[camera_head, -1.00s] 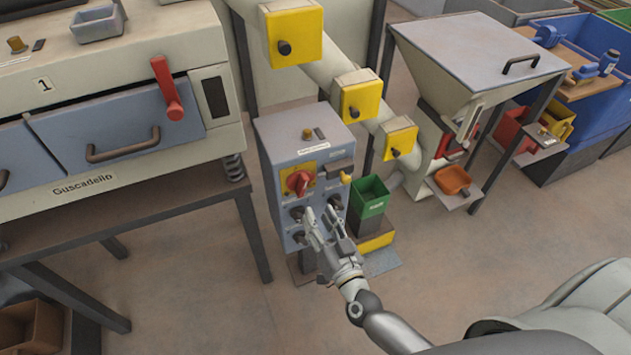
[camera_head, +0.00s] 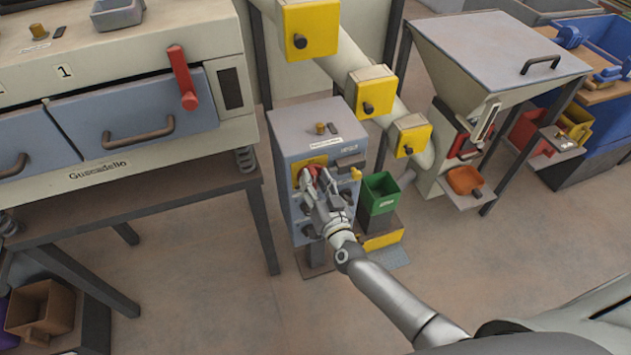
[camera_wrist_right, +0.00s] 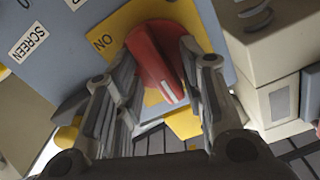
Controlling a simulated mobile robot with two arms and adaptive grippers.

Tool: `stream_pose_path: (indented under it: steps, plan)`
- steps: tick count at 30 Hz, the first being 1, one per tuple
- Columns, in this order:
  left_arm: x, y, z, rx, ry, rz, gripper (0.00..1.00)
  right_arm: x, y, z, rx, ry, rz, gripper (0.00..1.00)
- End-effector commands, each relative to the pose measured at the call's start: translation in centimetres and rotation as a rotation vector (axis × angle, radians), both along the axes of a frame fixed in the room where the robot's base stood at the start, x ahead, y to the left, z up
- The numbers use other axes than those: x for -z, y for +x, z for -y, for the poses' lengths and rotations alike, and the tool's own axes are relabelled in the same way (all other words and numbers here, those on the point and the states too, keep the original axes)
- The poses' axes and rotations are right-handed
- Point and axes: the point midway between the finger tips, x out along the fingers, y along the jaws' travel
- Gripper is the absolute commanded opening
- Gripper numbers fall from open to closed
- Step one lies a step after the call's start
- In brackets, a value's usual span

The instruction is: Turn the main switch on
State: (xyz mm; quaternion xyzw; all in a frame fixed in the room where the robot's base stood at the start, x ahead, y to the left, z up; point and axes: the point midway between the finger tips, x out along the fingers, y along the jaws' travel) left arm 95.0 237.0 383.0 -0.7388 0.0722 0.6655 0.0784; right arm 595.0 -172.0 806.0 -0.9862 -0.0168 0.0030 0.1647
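The main switch is a red rotary knob (camera_wrist_right: 154,62) on a yellow plate (camera_wrist_right: 120,22) marked "ON", on the front of the grey-blue control box (camera_head: 300,130). In the right wrist view the knob lies between the two fingers of my right gripper (camera_wrist_right: 155,85). The fingers stand on either side of it; I cannot tell whether both press on it. A white mark on the knob points toward the lower right of that view. In the head view my right gripper (camera_head: 318,185) covers most of the knob (camera_head: 308,172). My left gripper is not in view.
A machine with blue drawers (camera_head: 140,118) and a red lever (camera_head: 183,78) stands left. A green bin (camera_head: 380,190) is right of the box. Yellow boxes (camera_head: 370,92) sit on a sloping pipe behind. A hopper (camera_head: 500,50) stands right. Floor in front is open.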

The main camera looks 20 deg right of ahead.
Motion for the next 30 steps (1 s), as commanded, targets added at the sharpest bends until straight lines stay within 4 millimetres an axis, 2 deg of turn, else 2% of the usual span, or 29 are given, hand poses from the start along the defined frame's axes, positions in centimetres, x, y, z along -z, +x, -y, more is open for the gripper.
stream_pose_path:
  steps: [5,14,23,30]
  plan:
    - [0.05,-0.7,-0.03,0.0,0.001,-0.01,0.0,0.0,-0.01,-0.02,0.0,0.0,0.0,0.38]
    - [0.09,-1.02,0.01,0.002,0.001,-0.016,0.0,0.02,-0.03,0.02,0.0,0.0,0.0,0.0]
    - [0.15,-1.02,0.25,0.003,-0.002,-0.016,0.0,0.07,-0.04,0.01,0.0,0.015,-0.001,0.0]
    - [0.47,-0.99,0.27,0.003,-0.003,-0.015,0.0,0.16,-0.05,0.09,0.001,0.113,-0.005,0.0]
